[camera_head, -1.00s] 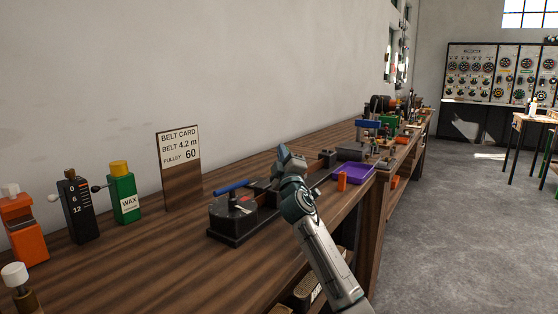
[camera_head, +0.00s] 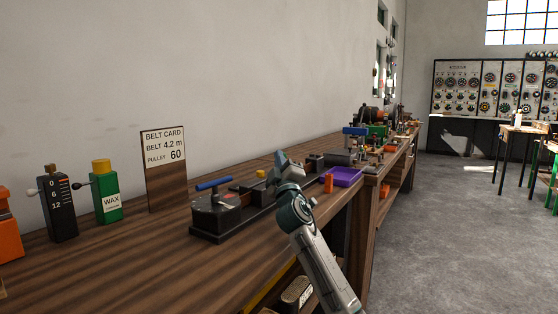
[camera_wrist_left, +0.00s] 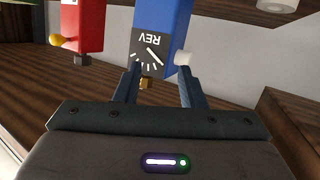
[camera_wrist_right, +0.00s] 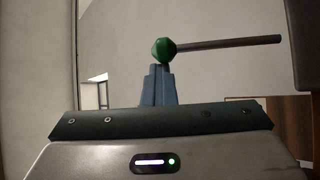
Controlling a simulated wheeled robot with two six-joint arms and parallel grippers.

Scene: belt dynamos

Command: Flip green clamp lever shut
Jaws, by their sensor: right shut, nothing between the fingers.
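The green knob (camera_wrist_right: 163,49) of the clamp lever shows in the right wrist view, at the end of a thin grey rod (camera_wrist_right: 230,43) that runs to the right. My right gripper (camera_wrist_right: 160,82) is shut and empty, its fingertips just below the knob in that picture; I cannot tell whether they touch it. In the head view my right gripper (camera_head: 286,160) is above the bench near the long black fixture (camera_head: 262,211), and I cannot make out the green knob there. My left gripper (camera_wrist_left: 159,82) is open in the left wrist view, with nothing held, and is outside the head view.
A purple tray (camera_head: 346,177) and orange piece (camera_head: 328,182) lie right. A blue REV box (camera_wrist_left: 160,30) is near my left gripper.

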